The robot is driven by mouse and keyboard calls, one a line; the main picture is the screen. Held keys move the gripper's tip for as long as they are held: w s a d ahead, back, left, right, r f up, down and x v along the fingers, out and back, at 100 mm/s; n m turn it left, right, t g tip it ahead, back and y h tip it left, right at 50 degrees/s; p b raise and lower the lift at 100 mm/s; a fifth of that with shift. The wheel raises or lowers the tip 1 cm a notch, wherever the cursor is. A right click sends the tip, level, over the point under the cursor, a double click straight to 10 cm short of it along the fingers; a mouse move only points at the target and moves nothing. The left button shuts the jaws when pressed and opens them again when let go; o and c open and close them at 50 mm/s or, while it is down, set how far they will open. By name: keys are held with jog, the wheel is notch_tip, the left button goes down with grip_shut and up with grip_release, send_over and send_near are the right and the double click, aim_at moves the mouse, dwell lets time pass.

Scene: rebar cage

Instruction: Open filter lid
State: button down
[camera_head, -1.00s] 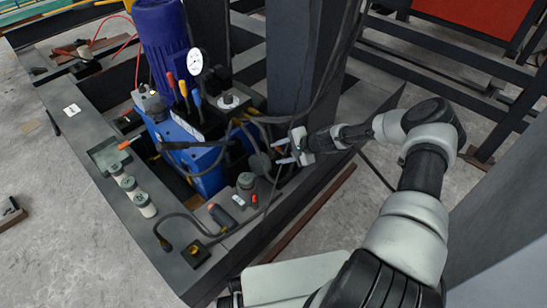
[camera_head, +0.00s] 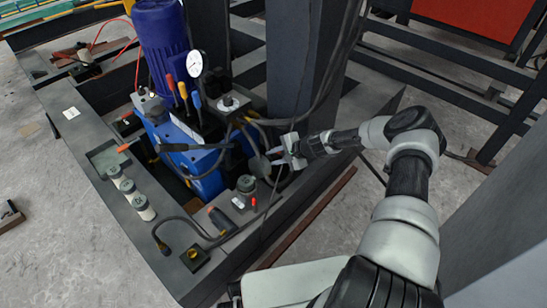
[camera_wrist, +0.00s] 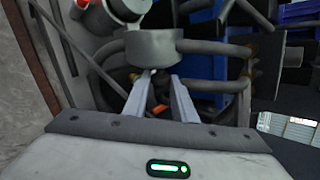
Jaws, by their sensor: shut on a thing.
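The filter lid appears to be the grey round cap (camera_wrist: 155,48) straight ahead of my fingers in the wrist view. In the head view, a grey round lid (camera_head: 259,166) stands beside the blue tank, just left of my gripper (camera_head: 273,157). In the wrist view, the two fingers of my gripper (camera_wrist: 157,78) converge at the cap's near edge, shut on a small part of it. The fingertips and the cap's edge partly hide the gripped part.
The blue pump unit (camera_head: 196,158) with gauge, coloured handles and hoses stands left of my gripper. A dark steel column (camera_head: 302,75) rises behind it. Dark cables hang close to the gripper. White-sided jars (camera_head: 143,208) and a small round pot (camera_head: 246,184) stand on the frame.

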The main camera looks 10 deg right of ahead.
aim_at(266, 157)
jog(key=shift+n+t+h, duration=0.6)
jog(key=shift+h, duration=0.3)
jog(key=shift+s+a+r+p, duration=0.45)
jog(key=shift+a+r, duration=0.2)
jog(key=shift+a, duration=0.05)
jog(key=shift+s+a+r+p, duration=0.45)
jog(key=shift+a+r, duration=0.2)
jog(key=c, duration=1.5)
grip_release()
jog(key=shift+s+d, duration=0.1)
jog(key=shift+s+d+r, duration=0.1)
jog(key=shift+r, duration=0.1)
jog(key=p+v, duration=0.4)
jog(key=v, duration=1.2)
jog(key=shift+s+d+r, duration=0.15)
jog(key=shift+s+r, duration=0.05)
jog(key=shift+r, duration=0.15)
